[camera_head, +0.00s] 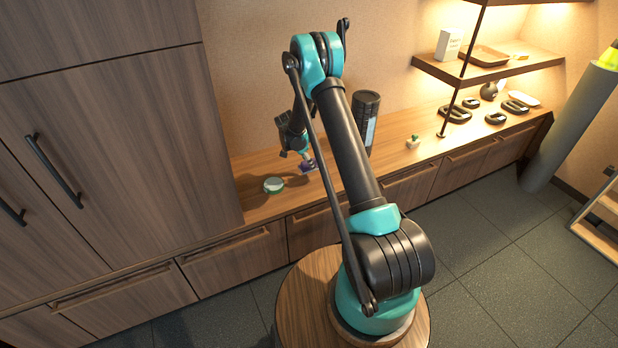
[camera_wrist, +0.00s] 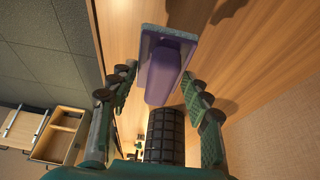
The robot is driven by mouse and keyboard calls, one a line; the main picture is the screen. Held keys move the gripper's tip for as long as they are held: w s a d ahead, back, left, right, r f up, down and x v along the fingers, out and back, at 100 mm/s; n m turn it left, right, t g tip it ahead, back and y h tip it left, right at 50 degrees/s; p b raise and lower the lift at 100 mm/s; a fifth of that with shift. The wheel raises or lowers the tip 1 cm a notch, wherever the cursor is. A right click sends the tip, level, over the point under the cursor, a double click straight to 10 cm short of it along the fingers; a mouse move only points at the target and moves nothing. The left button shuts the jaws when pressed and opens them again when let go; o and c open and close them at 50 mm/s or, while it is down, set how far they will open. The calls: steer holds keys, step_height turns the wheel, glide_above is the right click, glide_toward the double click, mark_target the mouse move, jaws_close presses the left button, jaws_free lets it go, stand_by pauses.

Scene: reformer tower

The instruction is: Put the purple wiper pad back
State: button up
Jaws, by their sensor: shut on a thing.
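The purple wiper pad (camera_wrist: 165,70) has a grey, speckled flat edge along one side and a purple block-shaped body. It sits between the fingers of my gripper (camera_wrist: 163,95), which is shut on it. In the head view the pad (camera_head: 308,166) is a small purple patch at the end of my arm, low over the long wooden counter. My gripper (camera_head: 303,158) partly hides it there. I cannot tell whether the pad touches the counter.
A tall dark cylinder (camera_head: 366,112) stands behind my arm. A tall cabinet (camera_head: 120,150) bounds the left.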

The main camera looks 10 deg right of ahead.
step_height(320, 180, down, 9)
steer(key=shift+r, duration=0.2)
steer(key=o, duration=1)
